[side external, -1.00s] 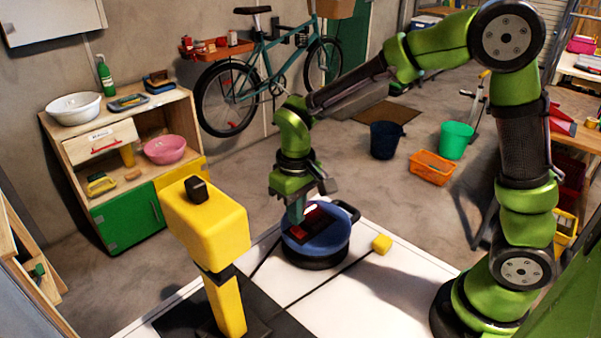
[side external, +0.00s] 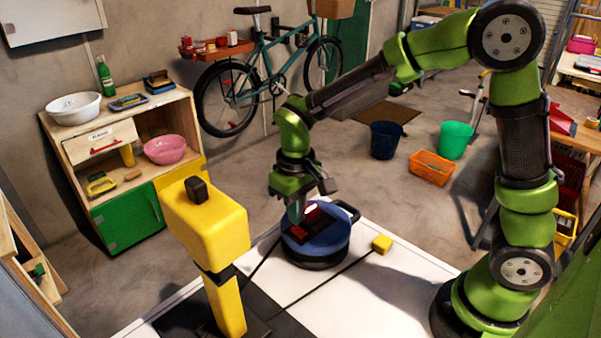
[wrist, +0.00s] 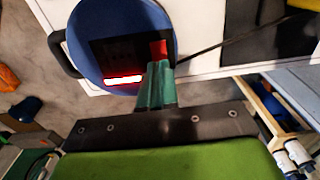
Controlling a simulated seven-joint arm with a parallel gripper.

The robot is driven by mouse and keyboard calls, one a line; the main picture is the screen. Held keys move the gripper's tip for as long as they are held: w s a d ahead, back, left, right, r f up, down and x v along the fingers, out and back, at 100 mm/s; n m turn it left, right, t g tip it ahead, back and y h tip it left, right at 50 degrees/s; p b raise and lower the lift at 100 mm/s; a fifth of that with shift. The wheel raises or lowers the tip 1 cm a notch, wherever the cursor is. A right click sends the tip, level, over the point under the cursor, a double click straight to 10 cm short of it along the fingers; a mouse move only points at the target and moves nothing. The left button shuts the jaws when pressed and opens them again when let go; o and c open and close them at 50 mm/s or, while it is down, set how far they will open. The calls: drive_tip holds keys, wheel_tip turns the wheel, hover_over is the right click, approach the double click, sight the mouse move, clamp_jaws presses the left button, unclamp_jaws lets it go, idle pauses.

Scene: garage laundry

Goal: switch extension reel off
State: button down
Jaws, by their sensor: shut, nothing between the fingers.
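The extension reel (side external: 318,243) is a round blue drum with a black handle, lying on the white work surface. It also shows in the wrist view (wrist: 88,60). Its dark panel (wrist: 115,48) carries a red switch (wrist: 158,48) and a bright, glowing red-white strip (wrist: 123,79). My gripper (side external: 296,220) points down at the left part of the panel. In the wrist view its green fingers (wrist: 160,68) are shut with nothing between them, their tips right by the red switch. They partly hide that corner, and I cannot tell whether they touch the switch.
A yellow block (side external: 381,244) sits right of the reel on the white surface. A tall yellow post-like object (side external: 207,225) stands at the front left on a dark base. Dark cables run across the surface from the reel and the block.

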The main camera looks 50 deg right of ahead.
sight(304, 234)
drive_tip(key=shift+f, duration=1.1)
idle(0.3)
wheel_tip(304, 234, up, 7)
idle(0.9)
drive_tip(key=s+d+r+m+t+y, duration=0.1)
drive_tip(key=s+d+r+m+t, duration=0.1)
drive_tip(key=s, duration=0.4)
drive_tip(key=s+d+r+m+t+y, duration=0.1)
drive_tip(key=s+d+r+m+t, duration=0.1)
drive_tip(key=s+d+r+t, duration=0.2)
drive_tip(key=s+r+t, duration=0.1)
drive_tip(key=s+r, duration=0.2)
drive_tip(key=shift+s+d, duration=0.15)
